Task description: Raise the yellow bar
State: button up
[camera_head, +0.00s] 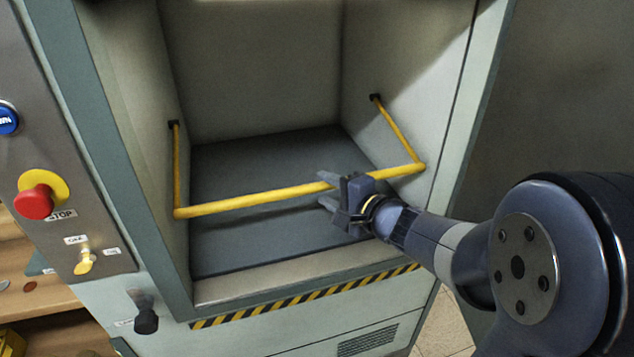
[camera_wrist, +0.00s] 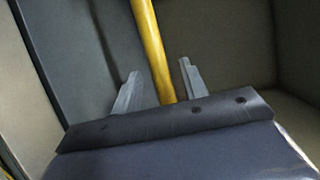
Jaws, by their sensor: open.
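The yellow bar (camera_head: 262,197) is a U-shaped bar hinged on both side walls of an open cabinet bay. Its cross piece runs across the bay's front, low over the floor, and its two side arms slope up to dark pivots. My gripper (camera_head: 325,190) is at the right part of the cross piece, with its fingers open around the bar. In the wrist view the yellow bar (camera_wrist: 152,45) passes between the two grey fingers (camera_wrist: 160,88), with a gap on each side. The palm hides part of the bar.
The cabinet floor (camera_head: 270,165) under the bar is bare. A striped sill edge (camera_head: 300,297) runs along the front. On the left panel are a red stop button (camera_head: 35,202), a yellow switch (camera_head: 85,262) and a blue button (camera_head: 7,119). A black knob (camera_head: 146,321) sits below.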

jog(key=shift+x, duration=2.15)
grip_shut()
